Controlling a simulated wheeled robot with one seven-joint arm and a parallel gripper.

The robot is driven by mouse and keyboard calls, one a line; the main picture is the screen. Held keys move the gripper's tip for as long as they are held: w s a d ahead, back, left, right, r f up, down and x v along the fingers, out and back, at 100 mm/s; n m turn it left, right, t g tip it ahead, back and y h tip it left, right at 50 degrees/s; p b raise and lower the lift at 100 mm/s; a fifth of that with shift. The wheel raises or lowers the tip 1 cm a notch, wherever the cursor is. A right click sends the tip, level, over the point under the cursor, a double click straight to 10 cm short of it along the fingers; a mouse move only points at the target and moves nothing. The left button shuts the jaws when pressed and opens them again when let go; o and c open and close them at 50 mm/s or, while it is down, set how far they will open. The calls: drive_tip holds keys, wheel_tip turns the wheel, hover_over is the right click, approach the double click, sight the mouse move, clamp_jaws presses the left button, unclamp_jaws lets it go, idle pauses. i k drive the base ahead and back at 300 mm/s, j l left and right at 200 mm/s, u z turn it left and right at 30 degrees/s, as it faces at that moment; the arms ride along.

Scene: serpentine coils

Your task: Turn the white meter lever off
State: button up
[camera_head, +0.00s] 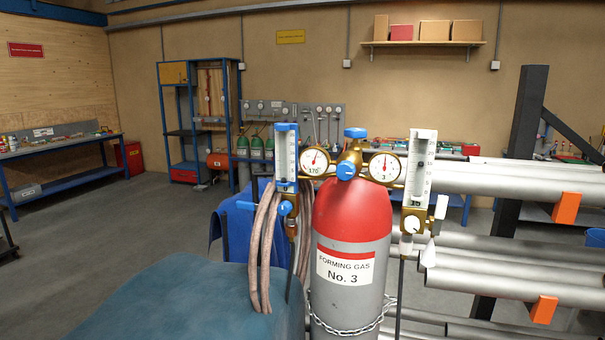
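The white flow meter (421,165) stands upright at the right of the regulator on a grey gas cylinder (340,255) with a red top, labelled "Forming Gas No. 3". A round white knob (412,224) sits on its brass lower body. A white lever-like piece (441,207) sticks up at the knob's right, and a white cone-shaped piece (429,252) hangs below it. I cannot tell which of these is the lever, nor its exact setting. A matching blue flow meter (286,152) with a blue knob (285,208) stands at the left. My gripper is not in view.
Two round gauges, left (315,160) and right (384,167), sit between the meters. Brown hoses (267,245) hang left of the cylinder. Grey pipes (500,262) lie on a rack close at the right. A teal rounded surface (180,300) fills the lower left.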

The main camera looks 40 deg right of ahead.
sight(441, 203)
drive_tip(key=z, duration=1.45)
